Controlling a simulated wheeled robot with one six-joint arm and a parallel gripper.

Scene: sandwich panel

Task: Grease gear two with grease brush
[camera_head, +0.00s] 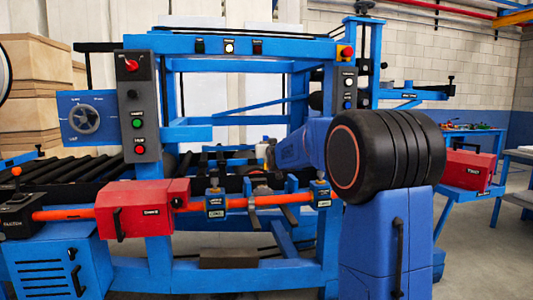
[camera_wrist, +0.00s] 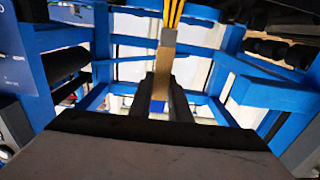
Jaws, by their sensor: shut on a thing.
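My gripper (camera_wrist: 162,78) shows in the wrist view as two dark fingers shut on the grease brush. The brush (camera_wrist: 166,42) has a flat tan body between the fingers, with yellow bristles (camera_wrist: 173,12) pointing to the top of the picture. The bristle ends run out of the picture. In the head view my arm hides most of the gripper, and I cannot make out the brush there. I cannot pick out gear two for certain in either view. A red cover box (camera_head: 142,208) sits on the orange shaft (camera_head: 72,213) at the front of the blue machine.
The blue frame (camera_head: 250,48) surrounds the working space, and its beams lie close around the gripper in the wrist view. Black rollers (camera_head: 90,170) run at the left. Another red box (camera_head: 468,170) is at the right.

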